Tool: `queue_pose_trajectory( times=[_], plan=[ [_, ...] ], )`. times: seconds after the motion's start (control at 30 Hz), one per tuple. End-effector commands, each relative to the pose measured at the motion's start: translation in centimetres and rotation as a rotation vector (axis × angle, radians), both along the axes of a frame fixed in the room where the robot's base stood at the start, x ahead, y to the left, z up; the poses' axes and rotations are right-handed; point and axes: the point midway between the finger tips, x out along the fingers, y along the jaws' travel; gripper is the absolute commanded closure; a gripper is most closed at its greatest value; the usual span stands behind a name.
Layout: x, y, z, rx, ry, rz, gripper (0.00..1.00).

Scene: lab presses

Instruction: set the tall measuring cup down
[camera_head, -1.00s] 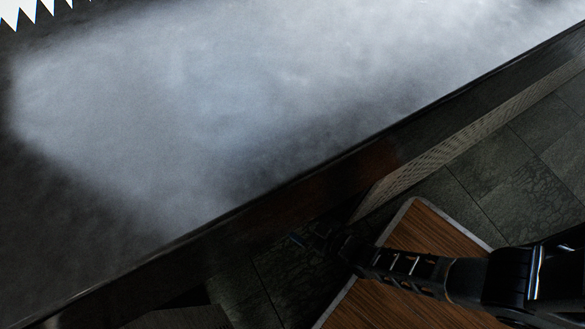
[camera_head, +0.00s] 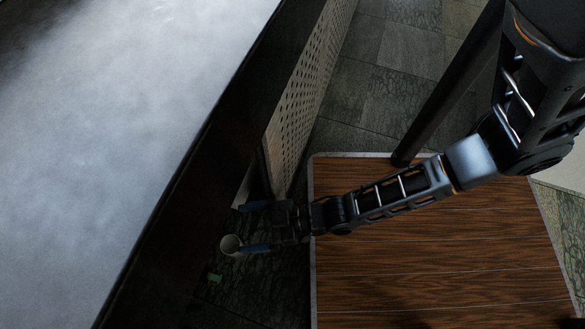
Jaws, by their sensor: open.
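A small pale round cup (camera_head: 231,244), seen from above by its rim, is at the tip of my gripper's lower blue finger. It looks like the measuring cup, but its height and what it stands on cannot be made out. My gripper (camera_head: 242,228) is open, its two blue fingers spread and pointing left. The cup lies at the lower finger's tip rather than midway between the fingers; whether they touch is unclear.
A long surface with a cloudy pale top (camera_head: 110,130) and dark edge runs along the left. A perforated panel (camera_head: 305,95) stands beside it. A wood-topped table (camera_head: 440,265) is under my arm. A small green thing (camera_head: 214,277) lies below the cup. Dark tiled floor (camera_head: 405,80) shows behind.

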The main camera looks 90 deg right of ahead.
Motion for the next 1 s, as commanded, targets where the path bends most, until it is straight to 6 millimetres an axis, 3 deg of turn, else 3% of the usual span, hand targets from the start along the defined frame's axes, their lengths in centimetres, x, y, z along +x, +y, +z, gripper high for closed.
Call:
queue_pose_trajectory(
  times=[0.03,0.2,0.4,0.6,0.8,1.0],
  plan=[
    [-0.6,-0.1,2.4,0.003,-0.015,-0.003,0.08],
    [-2.5,0.0,10.0,0.004,-0.040,-0.010,0.08],
    [-6.5,0.0,17.9,-0.009,0.009,-0.035,0.08],
    [-9.0,0.2,24.7,-0.020,0.065,-0.068,0.08],
    [-9.7,0.2,28.2,-0.025,0.091,-0.087,0.08],
    [-9.8,0.3,28.7,-0.025,0.094,-0.091,0.08]
  ],
)
